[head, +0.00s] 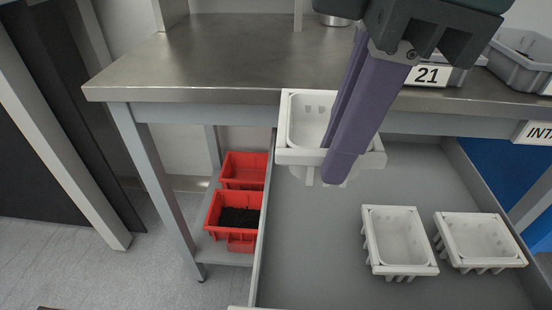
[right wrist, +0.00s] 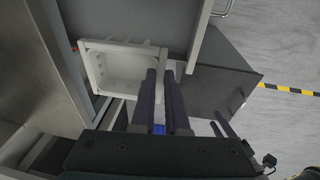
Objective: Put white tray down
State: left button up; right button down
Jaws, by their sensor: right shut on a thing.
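A white tray (head: 285,155) is held at its near wall by my right gripper (head: 338,165), whose purple fingers are shut on that wall. In the head view the fingers cover part of the tray. The tray appears roughly level over the back left of a grey open drawer or bin (head: 330,235), by the steel table's front edge. Whether it touches anything below cannot be told. In the right wrist view the white tray (right wrist: 86,68) lies left of my right gripper's fingertips (right wrist: 160,72). My left gripper is in neither view.
Two more white trays (head: 371,240) (head: 446,242) stand in the drawer at the right. The steel table (head: 220,60) carries grey bins (head: 515,68). Red bins (head: 214,212) sit on a low shelf left of the drawer. The drawer's left and front floor is clear.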

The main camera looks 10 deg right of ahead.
pick_arm(q)
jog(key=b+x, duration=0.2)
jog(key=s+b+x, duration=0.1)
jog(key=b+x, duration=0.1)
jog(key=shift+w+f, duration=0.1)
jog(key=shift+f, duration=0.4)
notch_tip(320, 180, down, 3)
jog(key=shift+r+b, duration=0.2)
jog(key=shift+b, duration=1.05)
pick_arm(e)
notch_tip(320, 180, down, 17)
jog(key=shift+f, duration=0.2)
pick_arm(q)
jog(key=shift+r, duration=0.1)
pick_arm(e)
jog(key=c, duration=1.4)
grip_release()
jog(key=shift+f, duration=0.1)
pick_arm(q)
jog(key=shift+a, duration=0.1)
pick_arm(e)
jog(key=o, duration=0.5)
